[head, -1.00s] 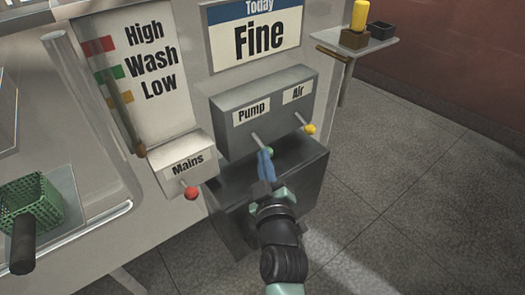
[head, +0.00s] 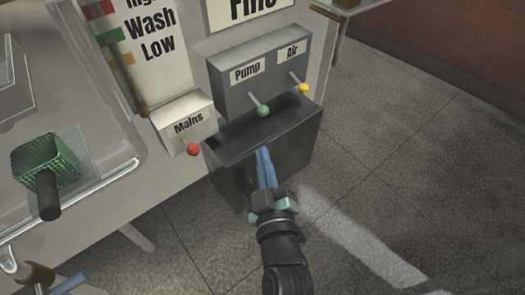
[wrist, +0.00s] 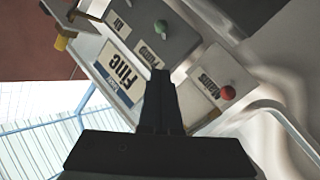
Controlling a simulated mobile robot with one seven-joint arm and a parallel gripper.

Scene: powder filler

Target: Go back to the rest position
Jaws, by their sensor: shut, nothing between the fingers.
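My gripper (head: 264,168) is in the lower middle of the head view, its blue fingers together and empty. It is in front of the dark box below the switch panel and apart from the green Pump knob (head: 263,111). The grey Pump and Air panel (head: 232,92) carries that knob and the yellow Air knob (head: 304,88). The red Mains knob (head: 193,150) is on a smaller box to the left. In the wrist view, my gripper (wrist: 161,75) shows as dark shut fingers, with the green knob (wrist: 161,26) and red knob (wrist: 228,93) beyond.
A green basket (head: 52,165) with a dark handle stands on the counter at left. The dark box (head: 238,175) is close behind my gripper. A small shelf (head: 345,8) juts out at the top right. The floor (head: 420,150) to the right is clear.

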